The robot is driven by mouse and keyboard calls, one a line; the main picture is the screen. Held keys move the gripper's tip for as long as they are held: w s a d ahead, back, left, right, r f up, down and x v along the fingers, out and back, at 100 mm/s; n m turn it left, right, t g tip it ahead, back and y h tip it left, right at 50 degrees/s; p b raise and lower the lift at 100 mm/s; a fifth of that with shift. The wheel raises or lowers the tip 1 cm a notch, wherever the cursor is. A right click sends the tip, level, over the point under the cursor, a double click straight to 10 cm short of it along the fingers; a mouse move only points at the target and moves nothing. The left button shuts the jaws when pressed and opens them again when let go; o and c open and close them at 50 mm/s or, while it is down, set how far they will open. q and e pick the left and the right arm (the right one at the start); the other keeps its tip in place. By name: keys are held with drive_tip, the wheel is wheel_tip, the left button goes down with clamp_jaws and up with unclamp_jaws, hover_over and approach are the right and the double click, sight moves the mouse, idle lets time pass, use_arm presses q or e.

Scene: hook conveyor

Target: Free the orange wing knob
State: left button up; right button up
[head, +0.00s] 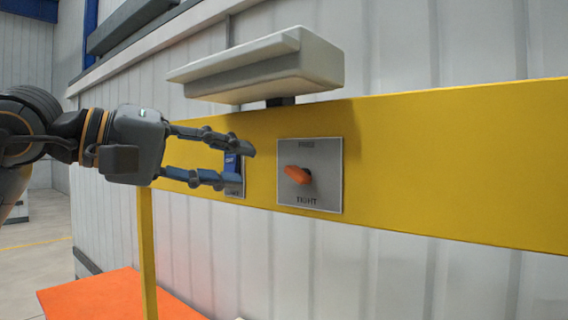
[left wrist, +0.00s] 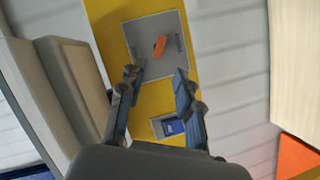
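The orange wing knob (head: 298,175) sits on a grey square plate (head: 322,195) on the yellow beam. The plate reads "FREE" at the top and "TIGHT" at the bottom. The knob lies roughly level, slightly tilted, between the two words. In the left wrist view the knob (left wrist: 160,46) shows beyond the fingertips. My left gripper (head: 246,166) is open and empty, to the left of the knob and apart from it. Its fingers are in front of a blue switch (head: 232,163) and partly hide it. My right gripper is not in view.
The yellow beam (head: 450,165) runs across the front of a ribbed light wall. A pale grey box-like hood (head: 265,70) juts out above the plate. A yellow post (head: 147,240) stands below the gripper, with an orange mat (head: 120,298) on the floor. The beam right of the plate is clear.

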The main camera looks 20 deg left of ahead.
sight(291, 174)
use_arm(q)
drive_tip(key=p+x, duration=0.3)
drive_tip(key=x, duration=0.4)
drive_tip(key=shift+w+d, duration=0.25)
drive_tip(key=shift+w+d+f, duration=0.15)
drive_tip(key=shift+w+d, duration=0.2)
drive_tip(key=shift+w, duration=0.05)
clamp_jaws()
